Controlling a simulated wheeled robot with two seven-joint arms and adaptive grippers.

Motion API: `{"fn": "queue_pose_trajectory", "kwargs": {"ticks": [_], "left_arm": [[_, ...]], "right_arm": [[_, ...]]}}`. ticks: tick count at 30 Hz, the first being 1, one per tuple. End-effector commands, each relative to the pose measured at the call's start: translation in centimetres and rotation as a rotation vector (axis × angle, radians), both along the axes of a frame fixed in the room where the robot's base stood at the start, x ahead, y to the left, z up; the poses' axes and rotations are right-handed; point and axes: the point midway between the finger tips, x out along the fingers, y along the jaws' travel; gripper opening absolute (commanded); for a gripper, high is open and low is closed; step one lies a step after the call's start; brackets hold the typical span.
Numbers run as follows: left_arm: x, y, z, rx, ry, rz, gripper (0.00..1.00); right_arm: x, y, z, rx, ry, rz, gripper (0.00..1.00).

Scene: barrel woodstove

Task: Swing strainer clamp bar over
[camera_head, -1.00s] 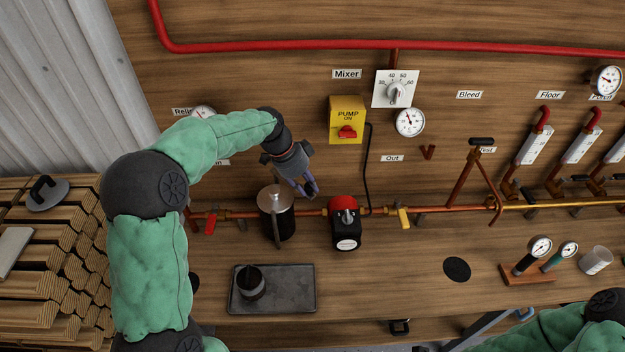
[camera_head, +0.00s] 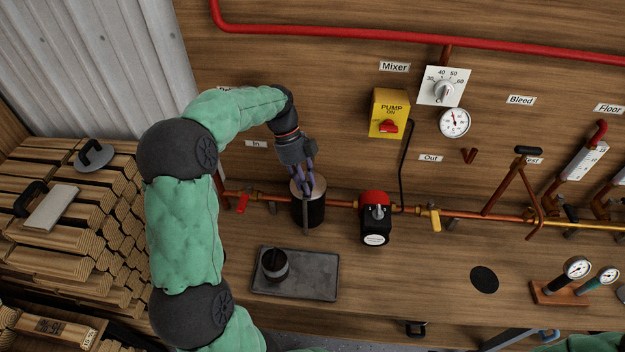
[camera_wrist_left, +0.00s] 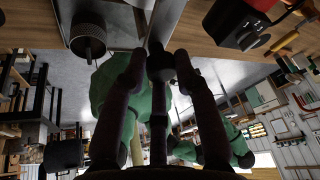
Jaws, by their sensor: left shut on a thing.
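The strainer (camera_head: 308,214) is a dark upright cylinder with a pale metal lid, set in the copper pipe run at the middle of the head view. Its grey clamp bar (camera_head: 305,222) lies across the lid and hangs down past its front. My left gripper (camera_head: 311,190) is above the lid, its fingers shut on the bar's upper part. In the left wrist view the fingertips (camera_wrist_left: 159,66) close around a dark knob-like end, with the pale bar (camera_wrist_left: 166,20) running up behind. The fingers hide the exact contact. My right gripper is out of view.
A grey tray (camera_head: 325,275) holding a dark mesh cup (camera_head: 274,264) lies in front of the strainer. The red and black pump (camera_head: 375,222) stands close to its right. A red-handled valve (camera_head: 243,204) is to its left, a yellow-handled valve (camera_head: 434,219) beyond the pump.

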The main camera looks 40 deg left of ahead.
Motion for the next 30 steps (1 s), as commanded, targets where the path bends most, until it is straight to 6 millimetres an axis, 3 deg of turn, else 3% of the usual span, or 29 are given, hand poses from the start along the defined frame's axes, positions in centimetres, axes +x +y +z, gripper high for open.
{"fn": "queue_pose_trajectory", "kwargs": {"ticks": [18,19,21,30], "left_arm": [[-0.23,0.62,0.33,0.003,-0.005,-0.040,0.00],[-0.23,0.62,0.33,0.003,-0.005,-0.040,0.35],[-0.23,0.62,0.31,0.003,-0.005,-0.040,0.53],[-0.26,0.56,0.11,0.002,-0.001,-0.041,0.53]], "right_arm": [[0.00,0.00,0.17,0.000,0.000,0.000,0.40],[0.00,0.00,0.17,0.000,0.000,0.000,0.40],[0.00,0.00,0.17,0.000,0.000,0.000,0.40],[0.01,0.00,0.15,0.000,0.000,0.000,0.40]]}}
